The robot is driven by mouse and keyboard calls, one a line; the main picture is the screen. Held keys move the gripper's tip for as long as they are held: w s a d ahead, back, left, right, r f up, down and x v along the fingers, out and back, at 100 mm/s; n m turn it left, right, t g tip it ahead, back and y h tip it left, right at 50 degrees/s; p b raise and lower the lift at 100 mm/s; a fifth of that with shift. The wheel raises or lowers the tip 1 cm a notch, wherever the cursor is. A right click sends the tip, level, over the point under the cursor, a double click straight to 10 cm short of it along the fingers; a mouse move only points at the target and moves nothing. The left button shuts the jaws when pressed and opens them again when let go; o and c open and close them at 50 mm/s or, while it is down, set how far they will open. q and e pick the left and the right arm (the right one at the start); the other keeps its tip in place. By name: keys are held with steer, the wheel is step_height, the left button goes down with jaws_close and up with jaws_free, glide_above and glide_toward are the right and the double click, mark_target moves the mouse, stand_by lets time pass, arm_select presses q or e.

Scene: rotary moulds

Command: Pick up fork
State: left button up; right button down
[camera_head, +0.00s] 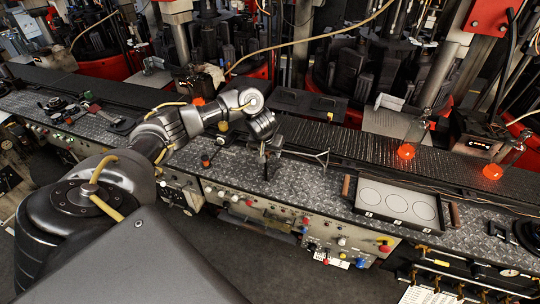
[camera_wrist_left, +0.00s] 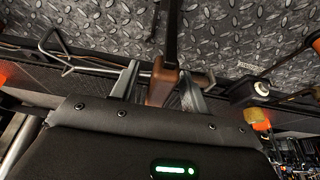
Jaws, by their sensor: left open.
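My left gripper (camera_head: 266,168) is over the diamond-plate worktop, pointing down. In the left wrist view its two grey fingers (camera_wrist_left: 160,88) are apart. A brown handle piece (camera_wrist_left: 160,82) with a dark shaft (camera_wrist_left: 173,35) shows between them; it may be the fork, but no tines are visible. I cannot tell whether either finger touches it. In the head view the gripper hides most of this spot. A bent metal rod (camera_head: 318,158) lies just right of the gripper, and a bent rod (camera_wrist_left: 60,50) also shows in the left wrist view. My right gripper is not in view.
Small tools (camera_head: 85,108) lie far left. A dark belt (camera_head: 350,145) runs behind, with machines beyond. Bare plate (camera_head: 310,185) lies between gripper and tray.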

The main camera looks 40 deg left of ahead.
arm_select(q)
steer(key=shift+r, duration=0.1)
steer(key=shift+c, duration=0.6)
jaws_close()
